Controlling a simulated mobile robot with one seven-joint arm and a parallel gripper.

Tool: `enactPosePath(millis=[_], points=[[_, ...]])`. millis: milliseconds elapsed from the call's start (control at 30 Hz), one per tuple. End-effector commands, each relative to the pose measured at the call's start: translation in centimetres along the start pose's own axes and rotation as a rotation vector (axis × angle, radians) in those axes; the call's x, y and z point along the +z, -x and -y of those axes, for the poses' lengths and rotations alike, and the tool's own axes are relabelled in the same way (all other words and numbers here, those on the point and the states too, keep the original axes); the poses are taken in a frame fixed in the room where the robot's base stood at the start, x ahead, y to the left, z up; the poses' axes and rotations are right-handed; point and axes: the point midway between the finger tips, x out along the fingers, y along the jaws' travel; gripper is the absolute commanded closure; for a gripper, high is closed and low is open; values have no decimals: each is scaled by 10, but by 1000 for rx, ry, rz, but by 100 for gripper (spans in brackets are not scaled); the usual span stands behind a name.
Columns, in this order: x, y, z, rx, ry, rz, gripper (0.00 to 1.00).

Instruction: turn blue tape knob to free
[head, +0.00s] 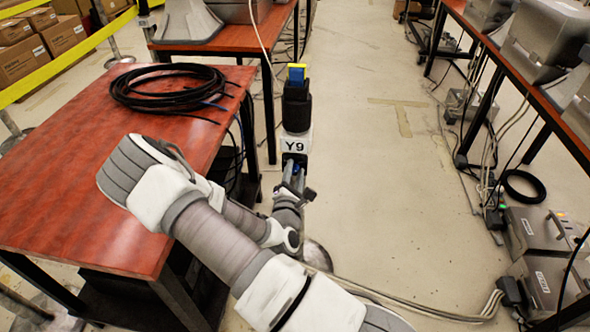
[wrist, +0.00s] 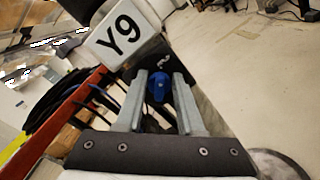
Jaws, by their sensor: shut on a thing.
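The blue knob (wrist: 158,86) sits on the dark post head just below a white "Y9" label (wrist: 122,36). In the wrist view it lies between the two grey fingers of my gripper (wrist: 159,80), which is shut on it. In the head view my gripper (head: 294,172) reaches the post (head: 296,105) under the label. Little of the knob shows there, as the fingers cover most of it. The knob's pointer and markings cannot be read.
A red-brown table (head: 90,165) with a coil of black cable (head: 168,88) stands left of the post. A second table (head: 232,38) is behind it. Grey cases (head: 540,235) and cables lie at the right. The aisle floor (head: 400,170) is mostly clear.

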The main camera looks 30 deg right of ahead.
Motion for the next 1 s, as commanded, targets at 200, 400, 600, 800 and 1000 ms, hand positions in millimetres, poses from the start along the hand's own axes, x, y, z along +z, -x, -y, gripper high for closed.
enactPosePath(millis=[200,400,600,800,1000], points=[[2,0,-2,-1,58,-2,100],[3,0,-4,-2,189,-3,100],[3,0,-6,-1,371,-4,100],[2,0,-6,0,562,-4,100],[1,0,-6,0,752,-4,100]])
